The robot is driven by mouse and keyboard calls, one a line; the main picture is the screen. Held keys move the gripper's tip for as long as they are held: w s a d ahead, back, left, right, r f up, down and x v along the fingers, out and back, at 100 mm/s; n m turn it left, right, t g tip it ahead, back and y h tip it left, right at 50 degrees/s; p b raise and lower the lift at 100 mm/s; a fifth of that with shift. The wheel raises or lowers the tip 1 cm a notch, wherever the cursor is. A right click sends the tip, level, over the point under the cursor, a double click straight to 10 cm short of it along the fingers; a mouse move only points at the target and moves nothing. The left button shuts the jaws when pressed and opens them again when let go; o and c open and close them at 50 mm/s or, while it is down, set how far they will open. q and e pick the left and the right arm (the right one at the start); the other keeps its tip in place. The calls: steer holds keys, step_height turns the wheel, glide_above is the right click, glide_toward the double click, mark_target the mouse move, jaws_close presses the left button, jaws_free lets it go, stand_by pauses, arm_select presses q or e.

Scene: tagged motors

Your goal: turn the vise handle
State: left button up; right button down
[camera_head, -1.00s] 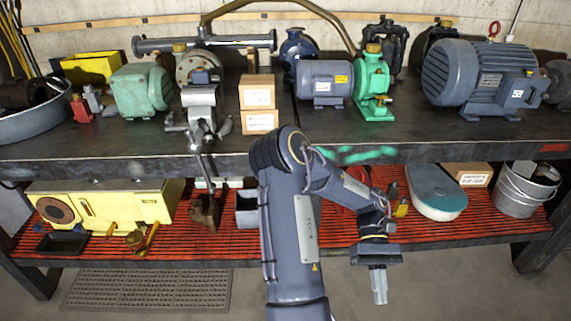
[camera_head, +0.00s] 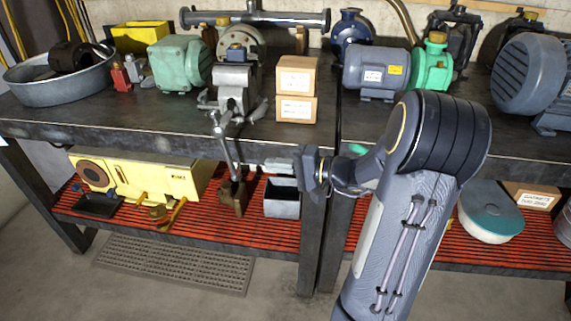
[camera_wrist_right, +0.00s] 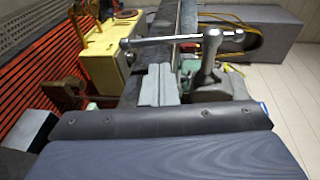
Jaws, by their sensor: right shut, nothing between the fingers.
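The grey vise (camera_head: 238,88) stands on the workbench near its front edge, left of the picture's middle in the head view. Its metal handle (camera_head: 228,147) hangs from the screw in front of the bench edge, slightly tilted. In the right wrist view the handle (camera_wrist_right: 165,40) is a bar with a round end, crossing just beyond the fingertips. My right gripper (camera_head: 270,165) points left toward the handle's lower part, to its right. It is shut and empty; its closed fingers also show in the wrist view (camera_wrist_right: 159,72), apparently apart from the bar. My left gripper is not in view.
Two cardboard boxes (camera_head: 296,93) are stacked right of the vise, and a green motor (camera_head: 180,63) stands left of it. On the red lower shelf are a yellow box (camera_head: 135,180), a rusty part (camera_head: 234,195) below the handle, and a grey bin (camera_head: 282,199).

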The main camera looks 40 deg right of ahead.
mark_target(231, 161)
steer(key=x, duration=0.9)
steer(key=shift+w+p, duration=0.2)
steer(key=shift+p, duration=0.2)
steer(key=b, duration=0.4)
steer(key=f+t+b, duration=0.1)
steer(key=b, duration=0.2)
steer(key=shift+w+a+f+y+b, duration=0.25)
steer(key=shift+w+a+y+b, duration=0.05)
steer(key=shift+w+a+b, duration=0.1)
steer(key=shift+a+r+b, duration=0.1)
steer(key=shift+r+b, duration=0.2)
steer(key=shift+b, duration=0.15)
steer(key=shift+r, duration=0.1)
